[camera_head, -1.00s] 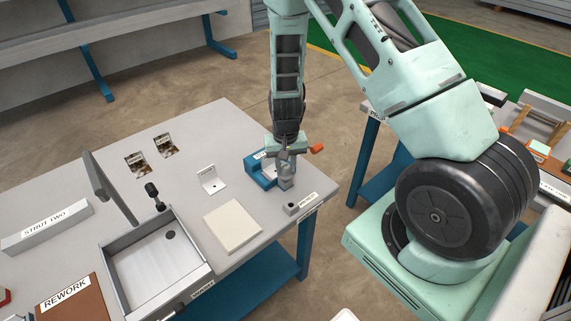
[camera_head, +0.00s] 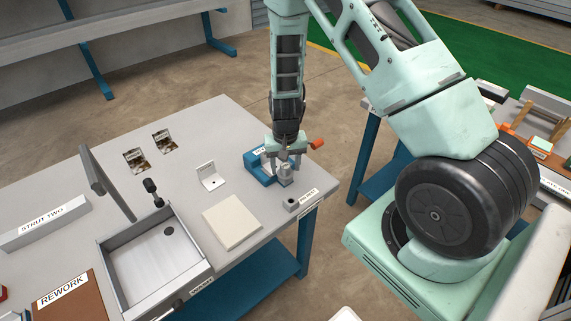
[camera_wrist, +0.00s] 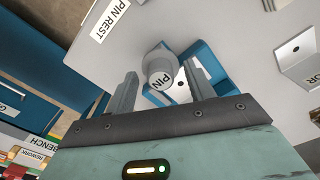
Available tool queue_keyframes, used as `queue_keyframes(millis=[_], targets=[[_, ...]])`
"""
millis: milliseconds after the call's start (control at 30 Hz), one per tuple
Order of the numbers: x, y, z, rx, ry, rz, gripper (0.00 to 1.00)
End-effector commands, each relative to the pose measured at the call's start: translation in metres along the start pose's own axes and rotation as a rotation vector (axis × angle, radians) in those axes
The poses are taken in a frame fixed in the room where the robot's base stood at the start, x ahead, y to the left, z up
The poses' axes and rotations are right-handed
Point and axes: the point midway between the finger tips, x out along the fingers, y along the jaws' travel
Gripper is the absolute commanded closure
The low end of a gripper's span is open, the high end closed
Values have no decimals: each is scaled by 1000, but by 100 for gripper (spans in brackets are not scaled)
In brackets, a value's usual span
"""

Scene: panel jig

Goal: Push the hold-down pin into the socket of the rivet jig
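The rivet jig (camera_head: 257,172) is a blue block with an opening, near the table's right edge. It also shows in the wrist view (camera_wrist: 208,62). The hold-down pin (camera_head: 285,174) is a pale grey cylinder at the jig's opening. Its top is marked PIN in the wrist view (camera_wrist: 160,72). My gripper (camera_head: 285,160) is above the pin, pointing down. Its fingers (camera_wrist: 161,88) are spread, with gaps on both sides of the pin. The socket is hidden by the pin, so I cannot tell how deep the pin sits.
A cream plate (camera_head: 232,222), a white angle bracket (camera_head: 210,178) and an open metal box (camera_head: 150,270) are to the left. Bare tabletop lies behind the jig.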

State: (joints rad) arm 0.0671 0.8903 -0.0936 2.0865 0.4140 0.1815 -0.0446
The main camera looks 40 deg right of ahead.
Motion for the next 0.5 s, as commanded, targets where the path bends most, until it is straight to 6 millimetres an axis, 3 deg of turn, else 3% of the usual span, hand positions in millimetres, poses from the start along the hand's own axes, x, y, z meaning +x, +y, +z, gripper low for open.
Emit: queue_keyframes(millis=[267, 500], targets=[[-11, -1, 0, -2, 2, 0, 47], [-56, -1, -1, -3, 5, -2, 47]])
